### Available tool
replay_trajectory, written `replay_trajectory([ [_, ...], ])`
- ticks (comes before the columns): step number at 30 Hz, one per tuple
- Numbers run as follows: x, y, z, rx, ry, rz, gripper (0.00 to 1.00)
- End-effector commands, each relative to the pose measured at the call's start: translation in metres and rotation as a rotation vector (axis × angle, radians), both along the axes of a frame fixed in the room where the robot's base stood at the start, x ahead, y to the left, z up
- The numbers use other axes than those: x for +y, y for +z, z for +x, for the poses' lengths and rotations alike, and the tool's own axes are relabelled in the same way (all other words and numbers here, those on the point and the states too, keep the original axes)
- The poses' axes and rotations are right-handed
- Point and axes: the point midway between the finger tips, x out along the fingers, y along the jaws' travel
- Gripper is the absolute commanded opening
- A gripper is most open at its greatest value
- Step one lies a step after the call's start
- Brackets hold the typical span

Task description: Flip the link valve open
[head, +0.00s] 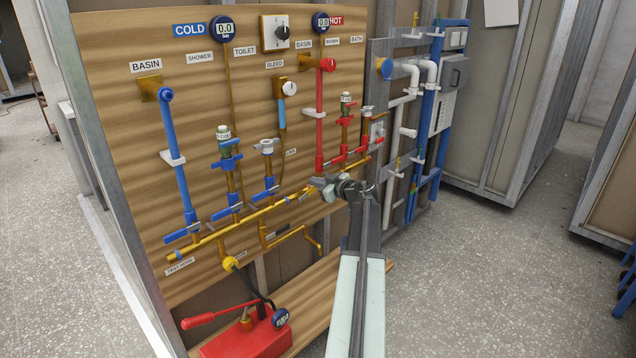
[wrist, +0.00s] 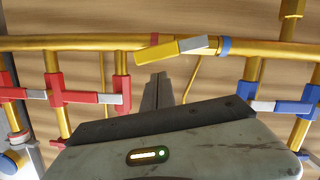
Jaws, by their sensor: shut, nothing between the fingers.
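The link valve's yellow lever (wrist: 170,49) shows in the wrist view, with a grey section at its right end. It lies across the brass pipe (wrist: 60,42), tilted slightly from the pipe's line. My gripper (wrist: 158,78) is shut and empty, its fingertips below the lever in the picture. I cannot tell whether they touch it. In the head view my gripper (head: 318,186) is near the middle of the brass pipe (head: 225,228), in front of the board. The link valve is hard to make out there, partly behind my gripper.
Red valves (wrist: 88,97) and blue valves (wrist: 285,106) flank my gripper in the wrist view. In the head view, a red test pump (head: 248,338) stands low on the board's ledge. A pod with white pipes (head: 410,100) is to the right.

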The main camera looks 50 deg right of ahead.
Motion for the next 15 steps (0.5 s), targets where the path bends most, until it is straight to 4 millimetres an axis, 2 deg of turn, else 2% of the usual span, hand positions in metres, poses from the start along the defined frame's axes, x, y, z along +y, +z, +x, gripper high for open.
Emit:
replay_trajectory([
  [1,0.004,0.019,0.000,-0.002,0.001,0.001,0.00],
  [4,0.012,0.045,0.001,-0.007,0.004,0.004,0.00],
  [6,0.014,0.038,-0.022,-0.006,-0.002,0.004,0.00],
  [9,0.018,0.044,-0.046,-0.006,-0.002,0.002,0.00],
  [15,0.025,0.051,-0.082,-0.006,-0.002,0.003,0.00],
])
